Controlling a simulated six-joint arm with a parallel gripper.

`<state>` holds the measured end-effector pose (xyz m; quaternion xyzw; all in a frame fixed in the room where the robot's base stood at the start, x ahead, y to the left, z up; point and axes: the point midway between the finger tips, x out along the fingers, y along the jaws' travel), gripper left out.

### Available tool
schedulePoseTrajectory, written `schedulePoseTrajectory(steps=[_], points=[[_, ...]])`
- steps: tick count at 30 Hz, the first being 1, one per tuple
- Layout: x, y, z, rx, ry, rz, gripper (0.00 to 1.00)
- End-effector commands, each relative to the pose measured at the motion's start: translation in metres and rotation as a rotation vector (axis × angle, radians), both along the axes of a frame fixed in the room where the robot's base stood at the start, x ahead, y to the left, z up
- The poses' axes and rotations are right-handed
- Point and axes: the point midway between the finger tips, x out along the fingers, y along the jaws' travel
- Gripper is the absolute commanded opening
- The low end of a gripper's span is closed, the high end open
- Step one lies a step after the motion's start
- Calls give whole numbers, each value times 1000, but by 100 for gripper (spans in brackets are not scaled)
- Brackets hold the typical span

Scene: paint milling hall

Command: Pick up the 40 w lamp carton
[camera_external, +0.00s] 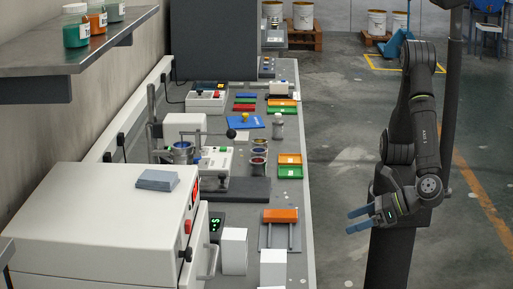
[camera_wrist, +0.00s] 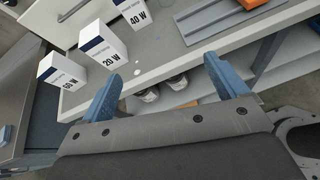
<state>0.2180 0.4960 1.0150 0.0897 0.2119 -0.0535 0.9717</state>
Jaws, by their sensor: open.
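The 40 W lamp carton (camera_wrist: 138,14) is a white box with a dark blue band, standing upright at the top of the wrist view and cut off by its edge. It appears to be the white carton (camera_external: 234,250) left of the rack in the external view; its print is not legible there. A 20 W carton (camera_wrist: 104,48) stands next to it, and a third similar carton (camera_wrist: 62,69) is further left. My gripper (camera_external: 359,219) is open and empty, off the bench's right side. Its two blue fingers (camera_wrist: 166,86) point toward the bench, apart from the cartons.
An orange block (camera_external: 281,215) lies on a grey rack (camera_external: 265,237) beyond the cartons. A white cabinet with a handle (camera_external: 100,230) stands left of them. Jars sit on a shelf below the bench top (camera_wrist: 200,62). The floor around my arm is clear.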

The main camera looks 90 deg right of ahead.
Motion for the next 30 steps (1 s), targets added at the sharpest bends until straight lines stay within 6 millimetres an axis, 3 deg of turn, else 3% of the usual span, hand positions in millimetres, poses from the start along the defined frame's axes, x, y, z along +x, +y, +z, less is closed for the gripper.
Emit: schedulePoseTrajectory(steps=[9,13,17,23,30], points=[[1,0,0,2,2,-5,82],[16,4,2,37,33,-88,82],[54,13,6,128,118,-294,82],[126,27,15,317,315,-666,82],[215,37,42,565,585,-1008,82]])
